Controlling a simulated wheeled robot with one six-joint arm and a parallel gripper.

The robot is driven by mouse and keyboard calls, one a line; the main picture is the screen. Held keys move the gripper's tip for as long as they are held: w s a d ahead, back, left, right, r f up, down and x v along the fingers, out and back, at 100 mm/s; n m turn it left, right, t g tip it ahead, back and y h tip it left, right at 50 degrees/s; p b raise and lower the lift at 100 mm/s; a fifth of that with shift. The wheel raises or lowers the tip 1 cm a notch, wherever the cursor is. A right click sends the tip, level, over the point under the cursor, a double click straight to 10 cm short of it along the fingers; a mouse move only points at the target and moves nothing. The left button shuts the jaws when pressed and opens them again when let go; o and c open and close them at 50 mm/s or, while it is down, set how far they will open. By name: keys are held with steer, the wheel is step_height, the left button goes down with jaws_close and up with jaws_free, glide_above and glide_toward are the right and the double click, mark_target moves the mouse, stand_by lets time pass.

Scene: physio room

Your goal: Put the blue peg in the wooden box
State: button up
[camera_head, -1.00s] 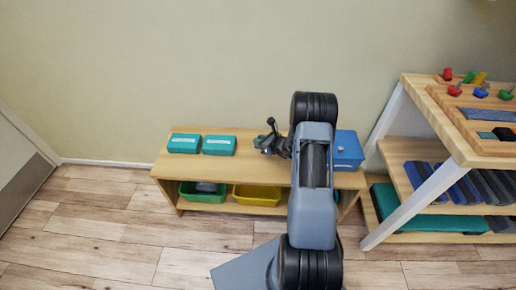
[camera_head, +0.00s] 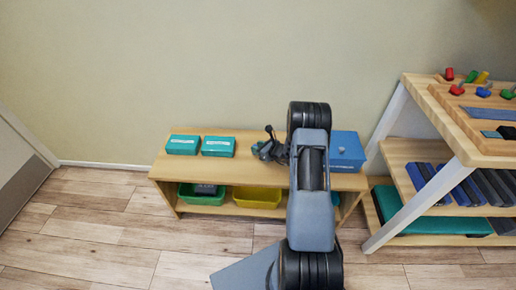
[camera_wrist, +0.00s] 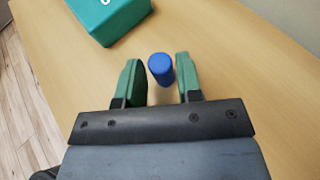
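The blue peg (camera_wrist: 161,68) stands on the light wooden bench top in the wrist view. My gripper (camera_wrist: 160,76) is open, with one green finger on each side of the peg and a visible gap on both sides. In the head view my gripper (camera_head: 266,150) is low over the bench, left of the blue box, and the peg cannot be made out there. I cannot make out a wooden box for certain in either view.
The bench (camera_head: 248,172) holds two teal boxes (camera_head: 183,145) and a blue box (camera_head: 346,150). Green (camera_head: 201,194) and yellow (camera_head: 257,196) bins sit below. A wooden rack (camera_head: 427,193) at right bears a board (camera_head: 458,122) with coloured pegs.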

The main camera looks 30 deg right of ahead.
steer(key=shift+o, duration=1.3)
steer(key=shift+r, duration=0.1)
